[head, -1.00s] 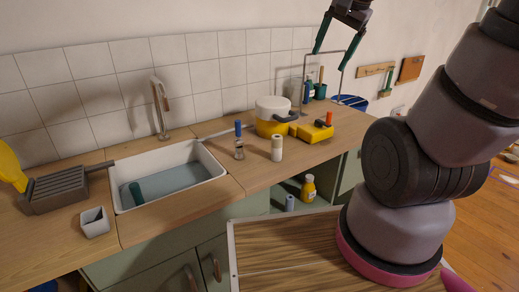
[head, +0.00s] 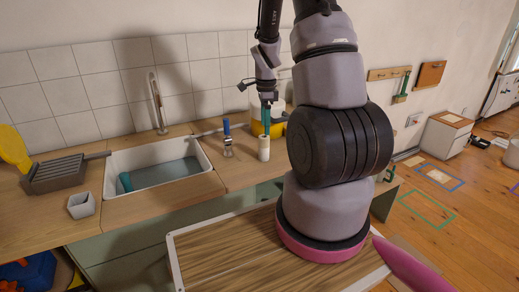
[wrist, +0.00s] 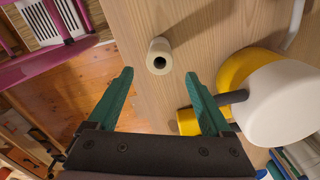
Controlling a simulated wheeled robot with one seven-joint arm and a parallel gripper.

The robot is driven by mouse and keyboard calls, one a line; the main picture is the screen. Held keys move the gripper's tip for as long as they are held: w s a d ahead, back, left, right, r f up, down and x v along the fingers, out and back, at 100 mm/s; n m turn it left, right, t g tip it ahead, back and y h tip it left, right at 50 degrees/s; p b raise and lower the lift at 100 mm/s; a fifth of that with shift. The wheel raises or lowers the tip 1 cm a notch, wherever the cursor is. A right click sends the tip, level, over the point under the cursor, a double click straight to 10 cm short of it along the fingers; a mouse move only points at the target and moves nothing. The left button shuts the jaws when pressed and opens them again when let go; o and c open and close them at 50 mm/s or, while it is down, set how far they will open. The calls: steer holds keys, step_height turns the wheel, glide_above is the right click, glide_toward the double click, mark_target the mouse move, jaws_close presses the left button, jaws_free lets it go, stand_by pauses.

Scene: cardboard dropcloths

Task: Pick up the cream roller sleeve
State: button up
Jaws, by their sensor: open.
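The cream roller sleeve (head: 264,150) stands upright on the wooden counter, right of the sink. In the wrist view the sleeve (wrist: 159,60) is seen from above, with its dark centre hole showing. My gripper (head: 267,120) points down over the counter, its green fingers close above or behind the sleeve in the head view. In the wrist view my gripper (wrist: 160,74) is open and empty, its fingertips spread wider than the sleeve. The sleeve appears just beyond the fingertips, in line with the gap, not between the fingers.
A blue-handled item (head: 227,138) stands close left of the sleeve. A yellow pot with white lid (wrist: 275,95) and a yellow block (wrist: 189,121) lie to the right in the wrist view. The sink (head: 198,155) is at left. The counter's front edge is near the sleeve.

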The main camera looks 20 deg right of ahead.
mark_target(264, 142)
steer(key=f, duration=0.8)
steer(key=shift+a+f, duration=0.15)
steer(key=shift+a, duration=0.05)
jaws_close()
